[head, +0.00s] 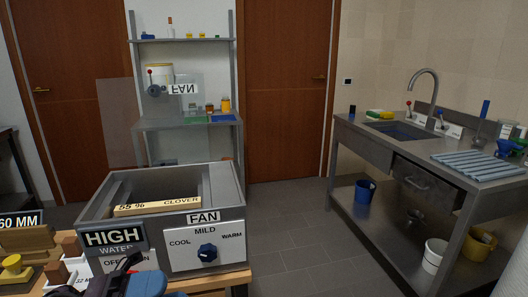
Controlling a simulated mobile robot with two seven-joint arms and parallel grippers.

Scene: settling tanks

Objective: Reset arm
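A dark shape with a blue part beside it (138,284) shows at the bottom edge, in front of the metal tank (212,241). It looks like part of my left gripper, but it is cut off by the frame and its fingertips cannot be made out. Whether it is open or shut, or touches anything, I cannot tell. My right gripper is not in view.
The tank carries a fan dial (207,252), a HIGH sign (114,237) and a board marked 55 % CLOVER (157,205). Wooden blocks (28,240) crowd the lower left. A sink bench (380,152) stands right, shelving (187,122) behind. The floor (290,240) between is clear.

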